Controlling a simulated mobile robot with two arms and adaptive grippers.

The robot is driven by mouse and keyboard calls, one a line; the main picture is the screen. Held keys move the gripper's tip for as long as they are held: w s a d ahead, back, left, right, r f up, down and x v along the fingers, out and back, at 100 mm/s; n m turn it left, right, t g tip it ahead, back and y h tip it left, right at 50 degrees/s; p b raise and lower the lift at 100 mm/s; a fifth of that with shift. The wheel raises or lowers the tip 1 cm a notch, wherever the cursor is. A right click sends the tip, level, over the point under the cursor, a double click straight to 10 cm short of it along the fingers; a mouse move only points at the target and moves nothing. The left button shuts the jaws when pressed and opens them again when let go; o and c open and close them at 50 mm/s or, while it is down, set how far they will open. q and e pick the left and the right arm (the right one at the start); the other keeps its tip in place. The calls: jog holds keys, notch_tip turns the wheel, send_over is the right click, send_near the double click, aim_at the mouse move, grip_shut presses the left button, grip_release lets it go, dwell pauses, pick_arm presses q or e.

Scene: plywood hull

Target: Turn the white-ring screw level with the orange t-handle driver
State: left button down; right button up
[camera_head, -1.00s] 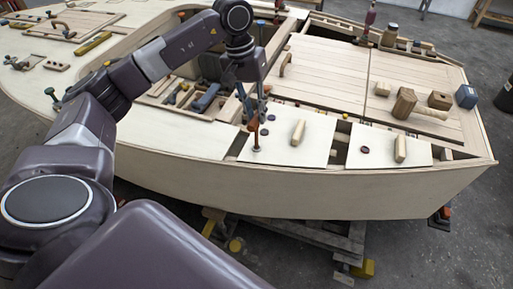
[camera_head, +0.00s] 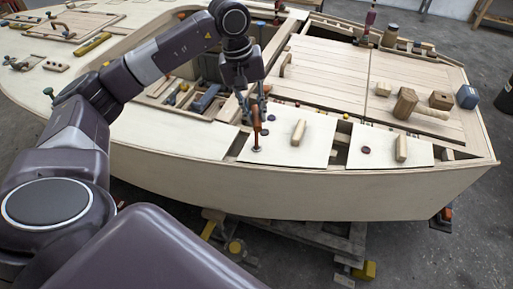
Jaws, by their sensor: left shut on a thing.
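My left gripper (camera_head: 258,104) is shut on the orange t-handle driver (camera_head: 257,122). The driver stands roughly upright, with its shaft pointing down to a pale panel (camera_head: 283,146) at the hull's near edge. Its lower tip is at a small round screw (camera_head: 256,148) near the panel's left side. The tip hides most of this screw, so I cannot tell its ring colour or its tilt. A dark round screw (camera_head: 265,132) lies just to the right of the shaft. My right gripper is not in view.
A pale wooden handle (camera_head: 299,132) stands on the same panel. A second panel (camera_head: 384,158) to the right bears another handle (camera_head: 401,148) and a dark reddish screw (camera_head: 365,150). A tool recess (camera_head: 188,98) lies left of the gripper. Wooden blocks (camera_head: 405,102) sit farther right.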

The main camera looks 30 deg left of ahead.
pick_arm(q)
jog(key=n, duration=0.4)
jog(key=shift+s+n+t+y, duration=0.1)
jog(key=shift+n+t+y, duration=0.2)
jog(key=shift+n+y, duration=0.1)
